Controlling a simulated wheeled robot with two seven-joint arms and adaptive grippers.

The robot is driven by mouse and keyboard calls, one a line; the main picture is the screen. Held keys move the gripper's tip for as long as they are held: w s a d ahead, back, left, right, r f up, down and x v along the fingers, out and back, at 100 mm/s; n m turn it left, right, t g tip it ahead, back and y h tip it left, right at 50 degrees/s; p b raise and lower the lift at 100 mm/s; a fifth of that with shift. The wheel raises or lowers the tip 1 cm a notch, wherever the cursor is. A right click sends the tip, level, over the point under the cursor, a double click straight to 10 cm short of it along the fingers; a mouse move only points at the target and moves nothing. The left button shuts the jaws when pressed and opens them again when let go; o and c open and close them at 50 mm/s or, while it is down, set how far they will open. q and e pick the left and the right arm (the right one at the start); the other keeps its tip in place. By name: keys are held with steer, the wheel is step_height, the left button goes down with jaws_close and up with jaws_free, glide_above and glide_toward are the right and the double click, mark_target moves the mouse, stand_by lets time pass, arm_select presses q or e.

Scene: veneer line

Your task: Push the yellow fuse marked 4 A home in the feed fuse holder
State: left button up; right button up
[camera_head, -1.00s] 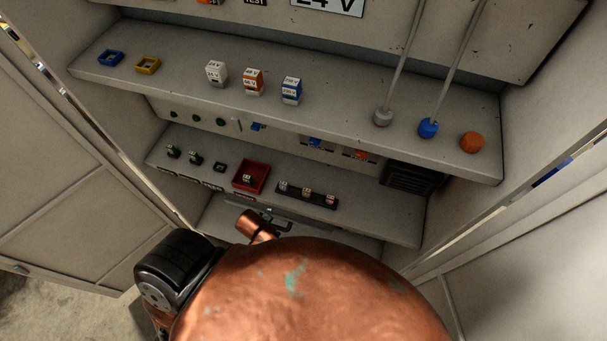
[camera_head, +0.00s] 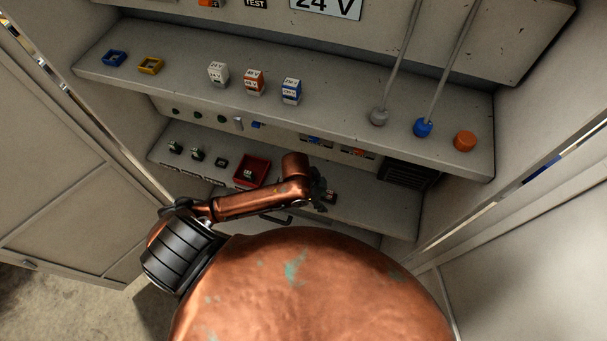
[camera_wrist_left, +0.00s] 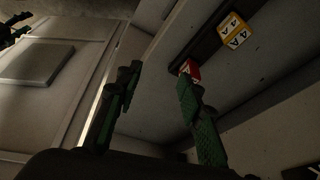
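The yellow fuse marked 4 A (camera_wrist_left: 236,30) shows in the left wrist view, seated in or on a dark rail (camera_wrist_left: 205,45) beside a red fuse (camera_wrist_left: 190,69). My left gripper (camera_wrist_left: 159,72) is open, its two green-and-black fingers apart with nothing seen between them. The right-hand finger overlaps the red fuse in the picture; I cannot tell if they touch. In the head view my left gripper (camera_head: 321,190) is over the rail on the lower shelf and hides most of it. I cannot make out the feed fuse holder for certain. My right gripper is out of view.
A red tray (camera_head: 262,164) holding a small part lies left of the rail on the lower shelf (camera_head: 385,215). The upper shelf (camera_head: 335,112) carries several marked blocks, two small frames, two rods with knobs and an orange knob (camera_head: 465,141). Cabinet walls stand at both sides.

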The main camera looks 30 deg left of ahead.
arm_select(q)
steer(key=w+a+m+y, duration=0.1)
steer(key=a, duration=0.2)
steer(key=w+a+r+m+g+y, duration=0.1)
steer(key=a, duration=0.2)
steer(key=w+a+r+m+g, duration=0.1)
steer(key=a, duration=0.2)
steer(key=shift+w+y, duration=0.35)
steer(key=shift+y, duration=0.05)
steer(key=shift+a, duration=0.45)
steer(key=shift+a+f, duration=0.1)
step_height(320, 180, down, 7)
steer(key=shift+f+p, duration=0.15)
steer(key=shift+p, duration=0.2)
steer(key=shift+c, duration=0.2)
steer(key=shift+w, duration=0.1)
jaws_close()
